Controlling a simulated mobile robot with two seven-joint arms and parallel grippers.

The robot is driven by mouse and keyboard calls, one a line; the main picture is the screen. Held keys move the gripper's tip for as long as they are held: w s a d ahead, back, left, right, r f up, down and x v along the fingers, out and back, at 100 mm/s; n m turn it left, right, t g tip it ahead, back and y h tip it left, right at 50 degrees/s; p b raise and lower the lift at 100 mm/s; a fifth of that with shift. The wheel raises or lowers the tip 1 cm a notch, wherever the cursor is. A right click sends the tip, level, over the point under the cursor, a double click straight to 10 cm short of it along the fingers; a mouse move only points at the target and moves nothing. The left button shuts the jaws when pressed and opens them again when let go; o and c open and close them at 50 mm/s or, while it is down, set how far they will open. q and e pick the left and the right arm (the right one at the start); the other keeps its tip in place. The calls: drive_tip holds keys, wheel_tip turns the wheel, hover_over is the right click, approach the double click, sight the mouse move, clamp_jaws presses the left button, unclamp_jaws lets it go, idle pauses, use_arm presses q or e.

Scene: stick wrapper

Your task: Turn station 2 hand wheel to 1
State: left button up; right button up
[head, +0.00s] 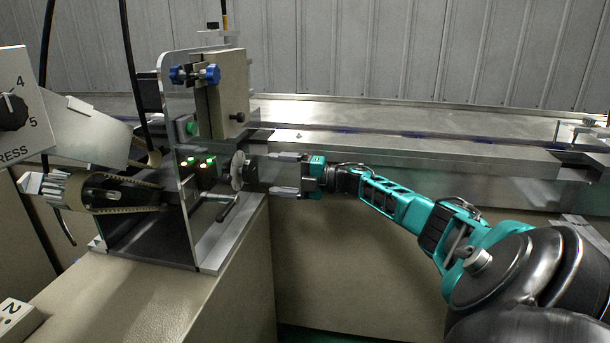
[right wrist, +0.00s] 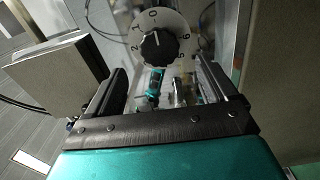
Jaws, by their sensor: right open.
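The hand wheel (head: 238,170) is a pale disc on the right side of the station's clear and metal frame, seen nearly edge-on in the head view. In the right wrist view the wheel (right wrist: 177,27) shows face-on, with digits around its rim and a black centre knob. The knob's white mark points up, near the 0; the 1 and 2 lie to its left. My right gripper (head: 272,173) is open and empty, just right of the wheel, its fingers pointing at it with a small gap. My left gripper is out of view.
A crank handle (head: 229,208) sticks out just below the wheel. A beige box (head: 229,92) with a blue knob stands above it. A long metal rail (head: 400,150) runs behind my right arm. A block marked 2 (head: 17,318) lies at the lower left.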

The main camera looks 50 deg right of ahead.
drive_tip(key=v, duration=0.6)
drive_tip(key=shift+s+d+p, duration=0.2)
drive_tip(key=shift+s+p, duration=0.15)
drive_tip(key=shift+a, duration=0.1)
